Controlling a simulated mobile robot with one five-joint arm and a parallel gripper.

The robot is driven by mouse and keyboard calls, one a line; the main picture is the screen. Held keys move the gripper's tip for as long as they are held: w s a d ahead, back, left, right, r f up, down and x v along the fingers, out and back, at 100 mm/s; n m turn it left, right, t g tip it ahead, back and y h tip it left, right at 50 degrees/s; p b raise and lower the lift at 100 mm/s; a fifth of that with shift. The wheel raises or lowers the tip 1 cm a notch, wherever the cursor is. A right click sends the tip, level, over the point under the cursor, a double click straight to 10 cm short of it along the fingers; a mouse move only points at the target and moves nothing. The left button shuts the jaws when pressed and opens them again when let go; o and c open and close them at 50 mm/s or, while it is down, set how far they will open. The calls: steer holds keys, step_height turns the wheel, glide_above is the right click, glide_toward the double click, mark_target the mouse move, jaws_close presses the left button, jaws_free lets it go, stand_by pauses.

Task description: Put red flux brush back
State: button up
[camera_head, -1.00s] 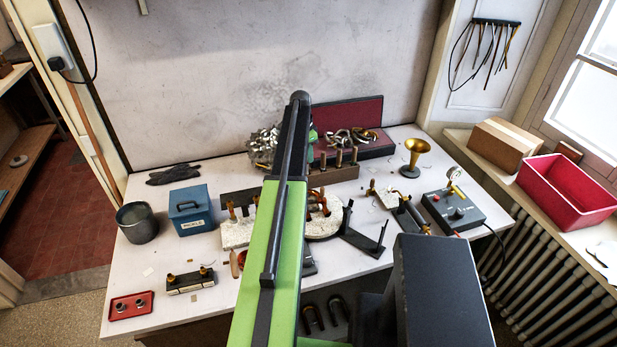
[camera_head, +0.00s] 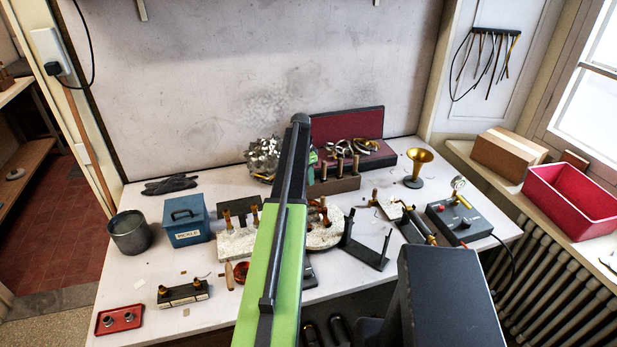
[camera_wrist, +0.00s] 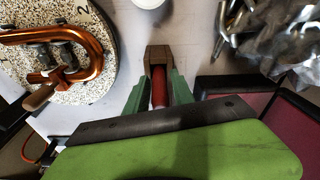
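In the wrist view, a red cylindrical handle (camera_wrist: 158,88), which looks like the red flux brush, lies between the green fingers of my gripper (camera_wrist: 158,62). The brush's far end is hidden. A wooden block (camera_head: 333,186) with several upright handled tools stands just right of my arm.
A speckled round plate with a bent copper tube (camera_wrist: 85,55) is left in the wrist view. Shiny metal scraps (camera_head: 262,155) and a burgundy case (camera_head: 347,122) stand at the back. A blue box (camera_head: 186,222), a brass horn (camera_head: 418,163) and a black control box (camera_head: 458,220) share the bench.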

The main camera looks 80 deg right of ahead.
steer(key=shift+o, duration=0.5)
step_height(320, 180, up, 12)
steer(key=w+p, duration=0.1)
steer(key=p, duration=1.1)
steer(key=shift+w+a, duration=0.15)
steer(key=shift+a, duration=0.3)
steer(key=shift+r, duration=0.1)
